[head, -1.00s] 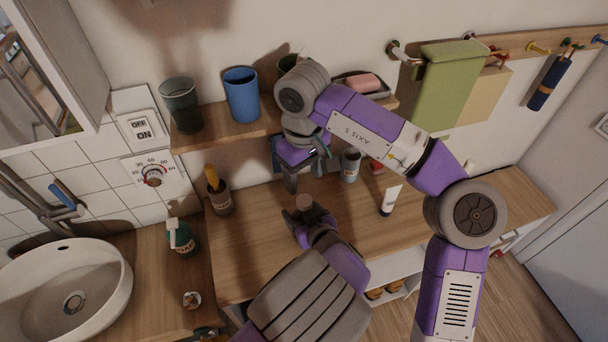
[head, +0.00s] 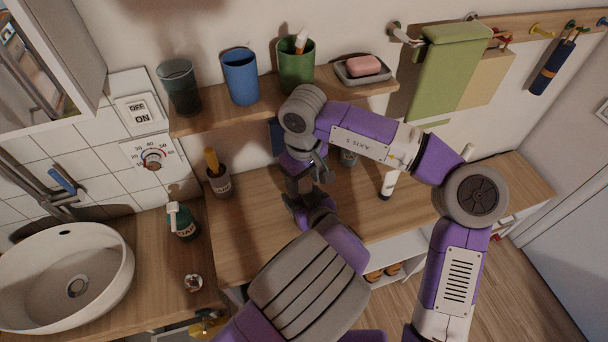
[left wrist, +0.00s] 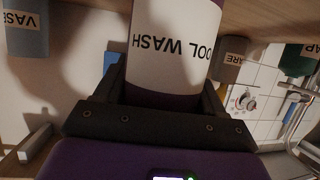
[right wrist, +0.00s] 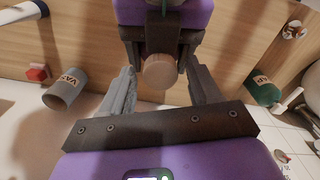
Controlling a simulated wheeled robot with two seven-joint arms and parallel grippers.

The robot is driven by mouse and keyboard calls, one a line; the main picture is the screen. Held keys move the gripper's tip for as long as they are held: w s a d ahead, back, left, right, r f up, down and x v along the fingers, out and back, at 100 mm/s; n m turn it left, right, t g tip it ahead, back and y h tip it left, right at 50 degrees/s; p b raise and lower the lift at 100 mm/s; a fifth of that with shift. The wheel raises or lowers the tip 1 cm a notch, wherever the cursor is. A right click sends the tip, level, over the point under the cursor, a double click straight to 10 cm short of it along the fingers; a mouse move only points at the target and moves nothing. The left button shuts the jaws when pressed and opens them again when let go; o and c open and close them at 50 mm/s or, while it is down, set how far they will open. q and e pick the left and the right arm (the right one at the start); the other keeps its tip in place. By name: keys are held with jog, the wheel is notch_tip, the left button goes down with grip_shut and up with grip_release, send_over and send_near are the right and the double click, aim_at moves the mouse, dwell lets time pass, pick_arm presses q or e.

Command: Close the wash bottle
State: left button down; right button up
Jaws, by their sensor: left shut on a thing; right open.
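The wash bottle shows in the left wrist view (left wrist: 172,48), purple with a white label reading "OOL WASH". My left gripper (left wrist: 165,88) is shut on its body; in the head view this gripper (head: 306,203) is low over the wooden counter. In the right wrist view the bottle's round pinkish-brown top (right wrist: 159,72) points up at the camera. I cannot tell whether that is a cap. My right gripper (right wrist: 161,80) is open, with a finger on each side of the top in the picture; contact is not clear. In the head view it is just above the left one (head: 307,176), hiding the bottle.
A shelf (head: 215,120) above carries a dark cup (head: 180,88), blue cup (head: 240,77), green cup (head: 297,65) and soap dish (head: 345,75). A brush pot (head: 219,182), pump bottle (head: 183,224) and basin (head: 112,262) are left. A grey pot (right wrist: 65,90) and white tube (head: 388,185) stand right.

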jog(key=c, duration=1.1)
jog(key=shift+m, duration=1.7)
jog(key=o, duration=1.1)
jog(key=shift+o, duration=0.2)
jog(key=shift+r, duration=2.25)
